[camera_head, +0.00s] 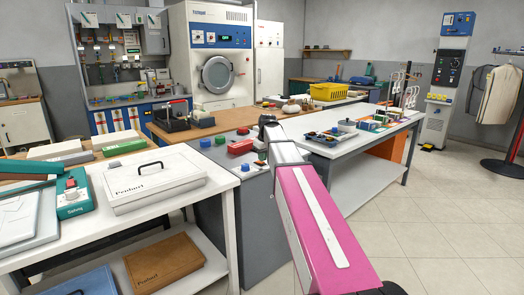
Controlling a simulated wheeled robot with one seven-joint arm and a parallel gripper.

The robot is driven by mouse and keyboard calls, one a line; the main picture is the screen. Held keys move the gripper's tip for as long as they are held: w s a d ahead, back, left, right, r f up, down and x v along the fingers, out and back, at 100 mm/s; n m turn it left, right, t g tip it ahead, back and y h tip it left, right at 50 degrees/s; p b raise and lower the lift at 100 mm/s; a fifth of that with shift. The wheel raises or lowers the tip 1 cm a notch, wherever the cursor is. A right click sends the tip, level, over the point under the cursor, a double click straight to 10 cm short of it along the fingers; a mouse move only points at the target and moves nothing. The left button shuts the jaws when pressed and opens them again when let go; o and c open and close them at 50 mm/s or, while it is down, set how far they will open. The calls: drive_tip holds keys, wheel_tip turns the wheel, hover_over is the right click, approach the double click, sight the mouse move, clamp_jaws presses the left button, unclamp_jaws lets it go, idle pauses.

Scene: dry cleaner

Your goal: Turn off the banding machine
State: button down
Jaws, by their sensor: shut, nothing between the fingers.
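I cannot tell for certain which thing is the banding machine. A teal device (74,198) with a red switch on top stands on the white table at the left, beside a teal arm-like bar. A grey cabinet (262,232) in the middle has a red block (240,147) and several blue and red buttons on its top. My pink and white arm reaches over this cabinet's right side. My gripper (267,121) is the small dark end of the arm, above the cabinet's far part. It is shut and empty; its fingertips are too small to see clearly.
A white case (152,183) lies on the left table (215,185). A white table (345,165) with small tools stands right of my arm. A wooden table with a black device stands behind the cabinet. The tiled floor (440,225) at the right is clear.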

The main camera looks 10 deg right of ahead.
drive_tip(key=shift+f, duration=0.35)
drive_tip(key=shift+s, duration=0.1)
drive_tip(key=shift+s+d+f+t, duration=0.15)
drive_tip(key=shift+s+f+t, duration=0.15)
drive_tip(key=shift+f+t, duration=0.2)
drive_tip(key=shift+w+y, duration=0.2)
drive_tip(key=shift+y, duration=0.1)
drive_tip(key=shift+r, duration=0.2)
drive_tip(key=shift+r, duration=0.65)
